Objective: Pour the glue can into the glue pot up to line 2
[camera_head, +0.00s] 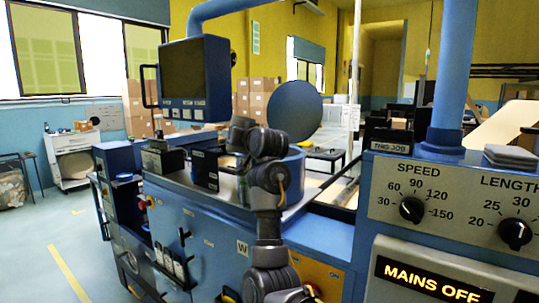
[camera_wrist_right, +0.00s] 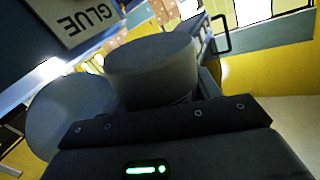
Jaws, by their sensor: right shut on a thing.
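My right arm rises through the middle of the head view, and its gripper end (camera_head: 241,133) is over the machine top. In the right wrist view a dark grey cylinder, which I take for the glue can (camera_wrist_right: 150,65), stands beyond my gripper body, held and tilted in the picture. The fingertips are hidden. A blue round tub (camera_head: 292,163), perhaps the glue pot, sits behind my arm under an upright blue disc (camera_head: 295,110). Its inside and line 2 are hidden. My left gripper is out of view.
Small dark labelled boxes (camera_head: 204,169) sit beside my arm. A control panel (camera_head: 455,200) with SPEED and LENGTH dials and a lit MAINS OFF sign (camera_head: 430,282) fills the right. A blue post (camera_head: 452,75) rises above it.

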